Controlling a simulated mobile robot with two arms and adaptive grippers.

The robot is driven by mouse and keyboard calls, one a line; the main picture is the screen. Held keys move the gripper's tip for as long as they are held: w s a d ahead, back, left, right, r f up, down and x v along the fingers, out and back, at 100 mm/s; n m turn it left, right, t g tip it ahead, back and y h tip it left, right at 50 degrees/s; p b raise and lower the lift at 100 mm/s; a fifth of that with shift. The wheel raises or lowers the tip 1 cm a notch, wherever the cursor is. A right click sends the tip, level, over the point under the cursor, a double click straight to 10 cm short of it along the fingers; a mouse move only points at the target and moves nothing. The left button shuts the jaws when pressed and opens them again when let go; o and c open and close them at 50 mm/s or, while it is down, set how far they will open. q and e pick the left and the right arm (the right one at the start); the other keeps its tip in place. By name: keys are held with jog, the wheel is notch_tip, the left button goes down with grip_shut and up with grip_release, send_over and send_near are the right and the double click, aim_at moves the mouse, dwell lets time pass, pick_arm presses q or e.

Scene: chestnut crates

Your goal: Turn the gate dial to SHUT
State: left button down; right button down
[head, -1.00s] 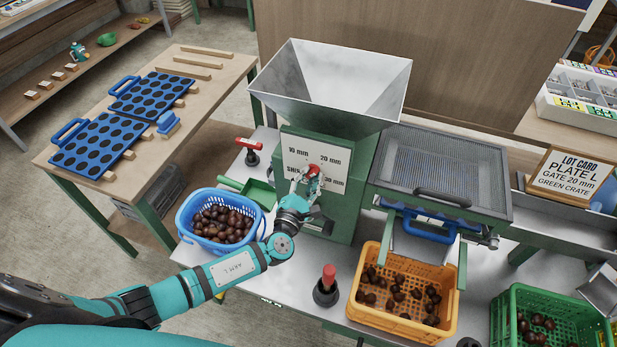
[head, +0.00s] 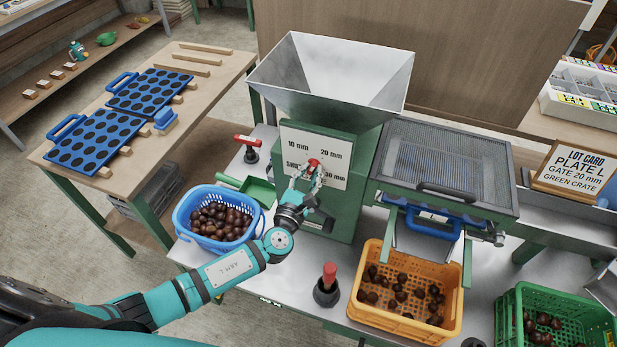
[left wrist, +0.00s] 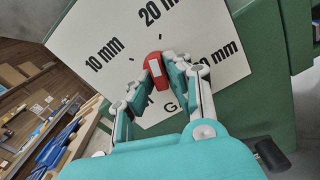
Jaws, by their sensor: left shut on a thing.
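The gate dial is a red knob (head: 314,163) on a white plate (head: 335,152) on the front of the green machine. The plate carries 10 mm, 20 mm and 30 mm marks; the SHUT mark at lower left is partly covered by my gripper. My left gripper (head: 308,176) is shut on the knob. In the left wrist view the red knob (left wrist: 154,68), with a pale patch on its face, sits between my left fingertips (left wrist: 155,72). I cannot tell exactly which mark it points to. My right gripper is not in view.
A blue basket of chestnuts (head: 183,212) stands left of the machine, near my left arm. A red-topped post (head: 328,277) stands in front. An orange crate (head: 455,305) and a green crate (head: 500,312) stand at right. A hopper (head: 300,90) tops the machine.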

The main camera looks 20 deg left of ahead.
pick_arm(q)
jog(key=n+b, duration=0.4)
jog(key=n, duration=0.2)
jog(key=shift+d+n, duration=0.15)
jog(key=shift+n, duration=0.15)
jog(key=n+b, duration=0.1)
jog(key=n, duration=0.2)
jog(key=shift+r+n+b, duration=0.1)
jog(key=shift+n+b, duration=0.2)
jog(key=shift+b, duration=0.05)
jog(key=n+b, duration=0.1)
jog(key=n, duration=0.2)
jog(key=shift+d+r+n, duration=0.1)
jog(key=shift+n, duration=0.2)
jog(key=n+b, duration=0.1)
jog(key=n, duration=0.2)
jog(key=shift+r+n, duration=0.1)
jog(key=shift+n, duration=0.2)
jog(key=n, duration=0.3)
jog(key=shift+r+n+b, duration=0.15)
jog(key=shift+n+b, duration=0.15)
jog(key=shift+b, duration=0.05)
jog(key=n, duration=0.3)
jog(key=shift+r+n, duration=0.1)
jog(key=shift+n, duration=0.2)
jog(key=shift+r+n, duration=0.1)
jog(key=shift+n, duration=1.5)
